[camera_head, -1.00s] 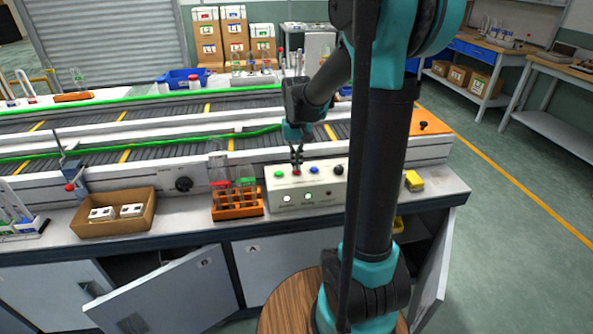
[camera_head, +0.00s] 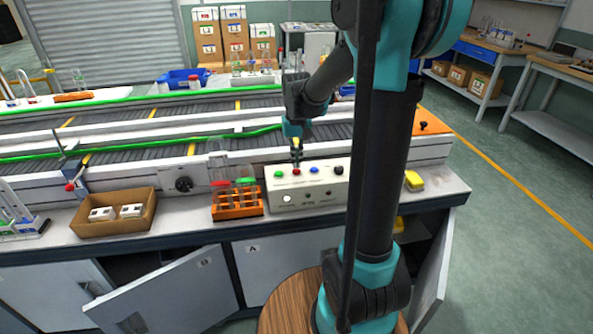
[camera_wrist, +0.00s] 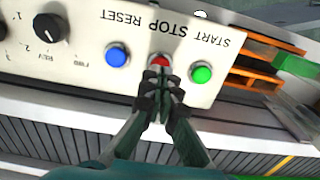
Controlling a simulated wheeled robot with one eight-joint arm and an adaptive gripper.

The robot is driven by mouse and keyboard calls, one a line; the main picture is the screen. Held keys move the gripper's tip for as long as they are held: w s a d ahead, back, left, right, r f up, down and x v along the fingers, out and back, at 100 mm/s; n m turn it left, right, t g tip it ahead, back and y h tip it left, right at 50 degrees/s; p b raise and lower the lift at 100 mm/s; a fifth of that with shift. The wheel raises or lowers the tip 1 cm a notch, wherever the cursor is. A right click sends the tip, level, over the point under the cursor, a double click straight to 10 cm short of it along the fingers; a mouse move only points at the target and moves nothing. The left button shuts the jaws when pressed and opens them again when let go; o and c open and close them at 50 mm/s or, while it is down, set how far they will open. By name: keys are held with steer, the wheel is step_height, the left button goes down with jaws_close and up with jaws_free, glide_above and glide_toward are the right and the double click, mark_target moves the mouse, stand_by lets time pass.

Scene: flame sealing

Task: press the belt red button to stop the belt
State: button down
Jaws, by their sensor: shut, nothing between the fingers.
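The white control box (camera_head: 282,200) stands on the bench in front of the conveyor belt. Its red button (camera_head: 296,171) sits between a green button (camera_head: 278,174) and a blue one (camera_head: 314,170). In the wrist view the red button (camera_wrist: 158,60), under the word STOP, is partly covered by my fingertips. My gripper (camera_head: 297,162) is shut and empty, pointing down just above the red button; the wrist view also shows its closed fingers (camera_wrist: 160,82). A small gap seems to separate them. One lamp (camera_head: 287,198) on the box front is lit. The belt (camera_head: 110,153) carries yellow stripes.
An orange rack (camera_head: 238,208) with tubes stands just left of the box. A cardboard tray (camera_head: 120,226) with white items lies further left. Cabinet doors below hang open.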

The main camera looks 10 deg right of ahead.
mark_target(297, 170)
step_height(297, 170, up, 6)
stand_by(0.5)
steer(key=shift+s, duration=0.15)
stand_by(0.3)
steer(key=s+d+f+t, duration=0.2)
steer(key=s+f, duration=0.4)
steer(key=s, duration=0.3)
steer(key=s+d+f+t, duration=0.2)
steer(key=s+f, duration=0.5)
steer(key=s, duration=0.3)
steer(key=shift+f, duration=0.2)
steer(key=shift+w, duration=0.1)
